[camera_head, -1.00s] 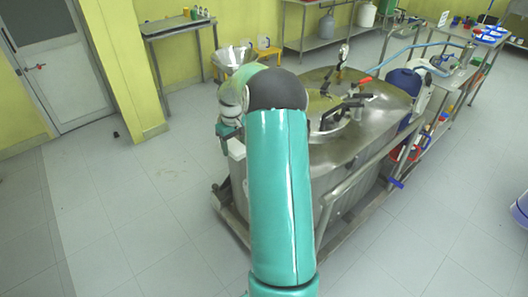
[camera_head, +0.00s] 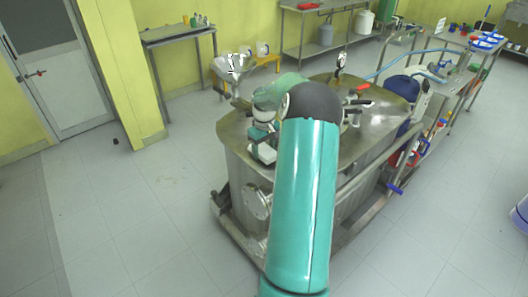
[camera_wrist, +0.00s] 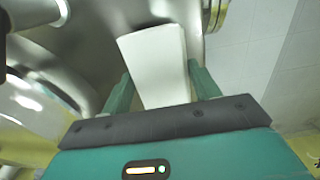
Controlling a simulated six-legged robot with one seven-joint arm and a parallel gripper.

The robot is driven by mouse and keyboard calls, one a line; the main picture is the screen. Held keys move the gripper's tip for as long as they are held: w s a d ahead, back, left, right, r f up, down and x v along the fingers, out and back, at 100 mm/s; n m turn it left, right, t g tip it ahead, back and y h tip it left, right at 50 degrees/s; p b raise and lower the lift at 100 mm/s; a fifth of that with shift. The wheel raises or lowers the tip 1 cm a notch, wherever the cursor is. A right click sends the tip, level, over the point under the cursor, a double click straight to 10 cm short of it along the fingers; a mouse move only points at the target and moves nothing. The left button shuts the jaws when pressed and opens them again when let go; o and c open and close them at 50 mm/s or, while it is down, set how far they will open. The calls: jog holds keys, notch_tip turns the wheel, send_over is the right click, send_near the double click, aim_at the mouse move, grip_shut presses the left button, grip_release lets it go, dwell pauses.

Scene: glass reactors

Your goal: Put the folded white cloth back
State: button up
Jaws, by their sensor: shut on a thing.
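The folded white cloth (camera_wrist: 155,62) sits between the two green fingers of my gripper (camera_wrist: 160,75) in the wrist view. It is a flat, pale block that sticks out past the fingertips. In the head view my gripper (camera_head: 261,142) is at the near left part of the steel top of the reactor (camera_head: 232,128), with a white patch of the cloth (camera_head: 266,153) low beside it. My arm hides part of the top. I cannot tell whether the cloth touches the steel.
Black-handled fittings and a red-handled valve (camera_head: 358,88) stand on the reactor top. A steel funnel (camera_head: 232,66) is behind it. A steel side table (camera_head: 178,36) is by the yellow wall.

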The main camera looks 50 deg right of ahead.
jog(key=shift+f, duration=0.7)
jog(key=shift+w+f, duration=0.1)
jog(key=shift+f, duration=0.05)
jog(key=o, duration=0.9)
jog(key=shift+o, duration=0.2)
